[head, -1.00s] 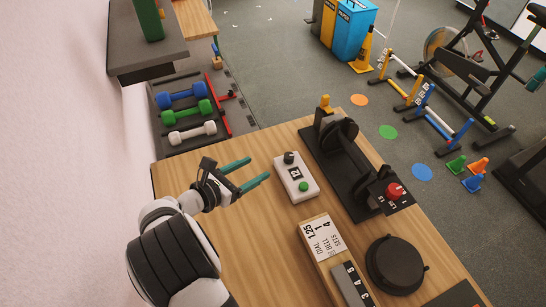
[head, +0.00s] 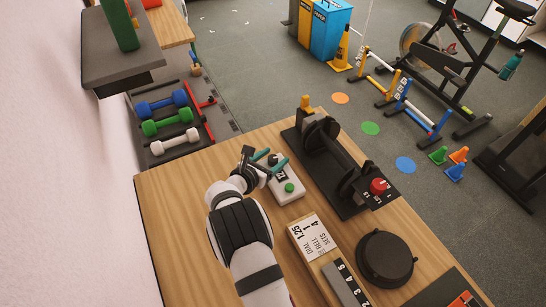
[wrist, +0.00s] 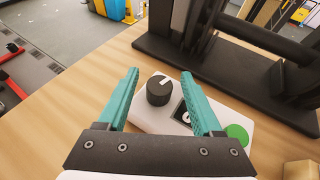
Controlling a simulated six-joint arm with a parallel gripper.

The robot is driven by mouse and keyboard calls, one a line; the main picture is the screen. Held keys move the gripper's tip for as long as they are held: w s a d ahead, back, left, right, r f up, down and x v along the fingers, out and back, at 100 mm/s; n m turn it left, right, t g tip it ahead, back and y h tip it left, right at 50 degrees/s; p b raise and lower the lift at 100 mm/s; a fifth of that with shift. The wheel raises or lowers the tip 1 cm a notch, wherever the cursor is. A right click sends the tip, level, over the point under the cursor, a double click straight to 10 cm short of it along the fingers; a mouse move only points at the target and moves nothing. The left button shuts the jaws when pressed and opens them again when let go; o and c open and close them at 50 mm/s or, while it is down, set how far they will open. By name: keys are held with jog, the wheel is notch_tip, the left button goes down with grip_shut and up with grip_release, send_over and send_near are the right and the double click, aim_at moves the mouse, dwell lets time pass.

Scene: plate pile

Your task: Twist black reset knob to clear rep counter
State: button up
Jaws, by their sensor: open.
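The rep counter is a white box (head: 291,197) on the wooden table, with a green button (head: 289,187) and a small display. The black reset knob (wrist: 160,91) with a white pointer mark stands on the box in the wrist view. In the head view my gripper hides much of the knob. My gripper (head: 271,159) is open, with teal fingers. In the wrist view my gripper (wrist: 160,75) has its fingers to either side of the knob in the picture, apart from it. The display (wrist: 183,113) is partly hidden by the right finger.
A sign block (head: 313,238) and a round black disc (head: 386,258) lie nearer. The table's left part is clear.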

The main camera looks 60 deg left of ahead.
grip_shut()
jog(key=shift+a+m+t+h, duration=0.1)
jog(key=shift+m+t+h, duration=0.4)
jog(key=shift+m+h, duration=0.5)
jog(key=shift+m+t+h, duration=0.3)
jog(key=shift+m+h, duration=0.8)
jog(key=shift+h, duration=0.2)
grip_release()
